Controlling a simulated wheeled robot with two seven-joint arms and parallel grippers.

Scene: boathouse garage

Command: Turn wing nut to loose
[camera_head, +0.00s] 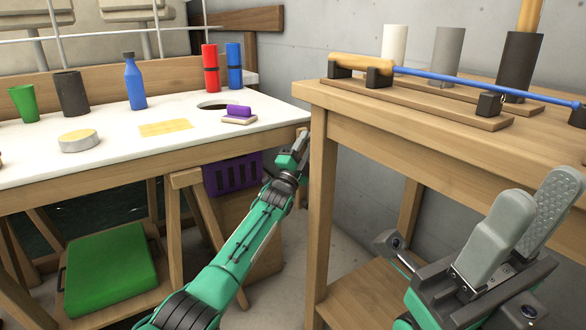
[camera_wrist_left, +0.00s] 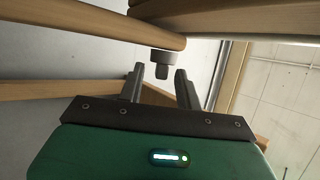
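A dark round fitting with a small stub below it (camera_wrist_left: 162,70), which looks like the wing nut, sits under a wooden part in the left wrist view. It lies just beyond and between the fingertips of my left gripper (camera_wrist_left: 160,72). Those fingers are apart with nothing gripped. In the head view my left gripper (camera_head: 302,146) is at the gap between the white-topped bench and the wooden table; the fitting is hidden there. My right gripper (camera_head: 522,205) has its grey fingers apart and empty, in front of the wooden table.
The wooden table (camera_head: 345,116) carries a rack with a blue rod (camera_head: 470,85) and several cylinders. The white bench (camera_head: 108,155) holds a blue bottle (camera_head: 134,82), cups, cans and a purple-topped block (camera_head: 239,111). A purple crate (camera_head: 232,176) is below, close to my left arm.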

